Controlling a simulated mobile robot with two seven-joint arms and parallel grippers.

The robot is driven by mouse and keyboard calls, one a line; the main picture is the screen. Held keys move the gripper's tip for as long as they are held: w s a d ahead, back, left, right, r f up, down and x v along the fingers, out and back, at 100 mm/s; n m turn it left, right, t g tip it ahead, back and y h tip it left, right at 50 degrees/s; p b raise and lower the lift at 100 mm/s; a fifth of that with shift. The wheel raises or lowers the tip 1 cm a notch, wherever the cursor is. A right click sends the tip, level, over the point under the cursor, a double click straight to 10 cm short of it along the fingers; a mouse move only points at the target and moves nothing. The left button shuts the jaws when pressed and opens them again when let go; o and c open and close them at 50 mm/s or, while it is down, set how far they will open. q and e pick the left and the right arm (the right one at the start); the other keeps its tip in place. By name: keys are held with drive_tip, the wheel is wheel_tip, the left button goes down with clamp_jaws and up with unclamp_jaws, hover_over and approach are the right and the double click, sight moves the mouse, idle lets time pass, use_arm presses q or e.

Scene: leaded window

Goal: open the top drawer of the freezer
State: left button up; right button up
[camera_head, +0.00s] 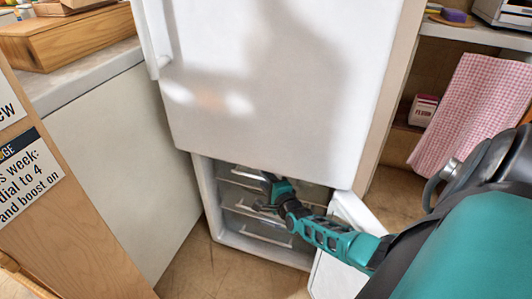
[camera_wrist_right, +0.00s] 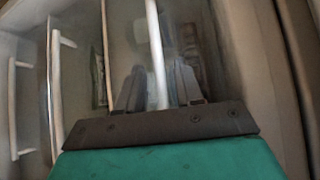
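The freezer (camera_head: 207,195) is the lower compartment of a white fridge, and its door (camera_head: 340,265) stands open to the right. Inside are clear-fronted drawers with white handles. The top drawer (camera_head: 240,174) is partly hidden by my right gripper (camera_head: 268,193), which reaches in from the right. In the right wrist view the top drawer's handle (camera_wrist_right: 154,40) is a white bar running between the two spread dark fingers of my right gripper (camera_wrist_right: 158,85). A gap shows on both sides of the bar. My left gripper is not in view.
The lower drawers' handles (camera_wrist_right: 57,90) lie left in the wrist view. The closed upper fridge door (camera_head: 270,90) overhangs the freezer. A white cabinet side (camera_head: 115,165) stands to the left. A pink checked cloth (camera_head: 470,110) hangs at the right.

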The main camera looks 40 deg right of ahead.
drive_tip(key=shift+w+d, duration=0.15)
drive_tip(key=shift+w, duration=0.25)
clamp_jaws()
idle(0.4)
